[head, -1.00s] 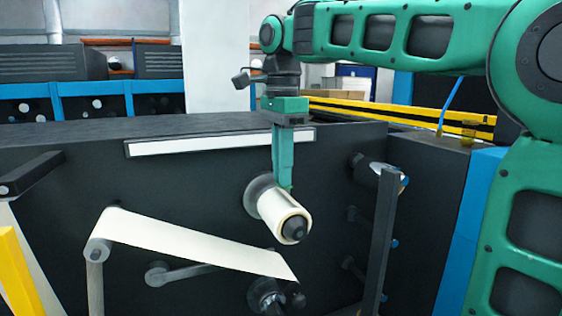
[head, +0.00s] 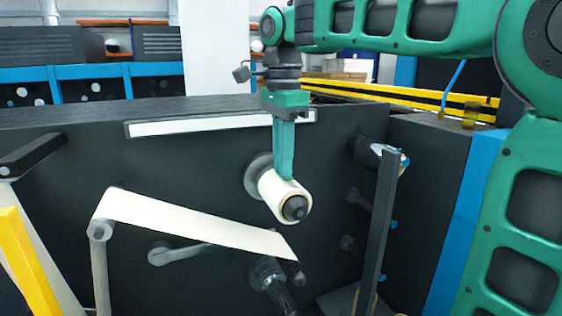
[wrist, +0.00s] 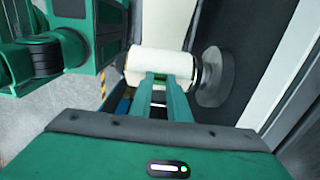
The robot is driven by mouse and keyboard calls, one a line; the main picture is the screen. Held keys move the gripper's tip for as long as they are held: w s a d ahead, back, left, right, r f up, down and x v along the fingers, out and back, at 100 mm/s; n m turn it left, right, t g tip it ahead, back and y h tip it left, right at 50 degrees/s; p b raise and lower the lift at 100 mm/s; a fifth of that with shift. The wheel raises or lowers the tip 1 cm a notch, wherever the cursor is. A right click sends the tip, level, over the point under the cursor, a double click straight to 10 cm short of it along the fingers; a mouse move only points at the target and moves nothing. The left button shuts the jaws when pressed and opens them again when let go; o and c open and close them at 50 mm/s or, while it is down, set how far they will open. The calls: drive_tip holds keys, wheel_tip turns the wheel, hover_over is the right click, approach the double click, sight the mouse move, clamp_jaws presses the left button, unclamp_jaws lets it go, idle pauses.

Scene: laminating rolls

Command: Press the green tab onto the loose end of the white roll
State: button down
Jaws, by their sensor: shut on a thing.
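The white roll (head: 278,192) sits on a dark spindle that sticks out from the black machine panel. The wrist view also shows the roll (wrist: 160,62), lying across the picture beyond my fingers. My gripper (head: 286,177) points down with its fingertips at the top of the roll; whether they touch it is unclear. In the wrist view the gripper (wrist: 161,80) has its two green fingers close together, shut on a small green piece at the tips, the green tab (wrist: 160,75). The tab is mostly hidden by the fingers. The roll's loose end cannot be made out.
A white web strip (head: 190,222) runs from a left roller (head: 101,230) down to the right below the roll. A dark upright post (head: 380,230) and several short rollers stand to the right. A white bar (head: 200,124) runs along the panel's top.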

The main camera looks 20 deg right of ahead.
drive_tip(key=shift+f, duration=0.3)
idle(0.6)
drive_tip(key=c, duration=1.6)
unclamp_jaws()
drive_tip(key=shift+r, duration=0.1)
drive_tip(key=shift+w+r, duration=0.1)
drive_tip(key=shift+r, duration=5.2)
